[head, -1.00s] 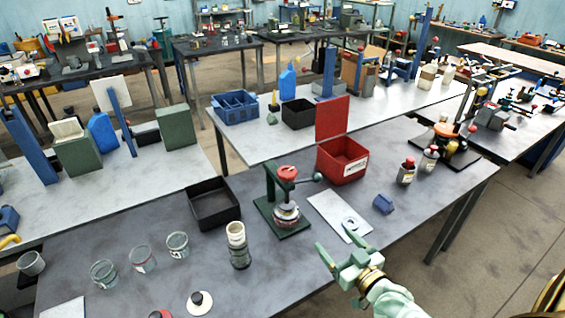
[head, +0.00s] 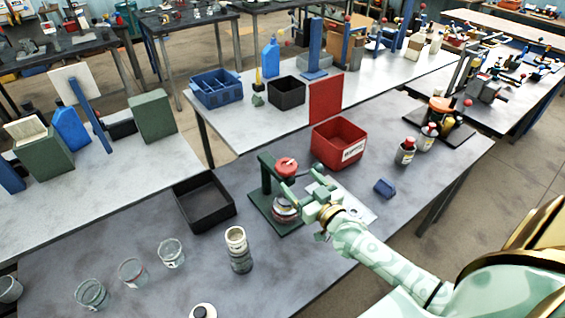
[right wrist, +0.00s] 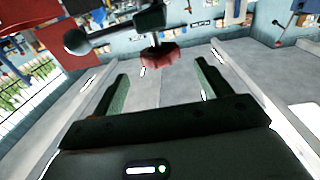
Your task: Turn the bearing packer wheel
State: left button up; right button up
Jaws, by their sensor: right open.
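The bearing packer (head: 266,184) is a green stand on a flat green base on the dark table. Its red wheel (head: 287,166) sits at the top, and a round pot is below, partly hidden by my gripper. My right gripper (head: 303,188) is open and empty, in front of the packer and a little below the wheel in the head view. In the right wrist view the red wheel (right wrist: 163,57) shows just beyond and between the two spread fingertips, apart from them. A dark lever with a ball end (right wrist: 77,42) is above it. My left gripper is out of view.
A red open bin (head: 340,143) stands behind the packer and a black tray (head: 205,203) to its left. A pale cylinder (head: 238,250) and several glass cups (head: 132,272) are at front left. A blue block (head: 384,188) and bottles (head: 405,152) are at right.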

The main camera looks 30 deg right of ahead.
aim_at(281, 161)
jog(key=w+b, duration=0.1)
jog(key=w, duration=0.8)
jog(key=shift+w+a+f, duration=0.1)
jog(key=shift+w, duration=0.2)
jog(key=c, duration=1)
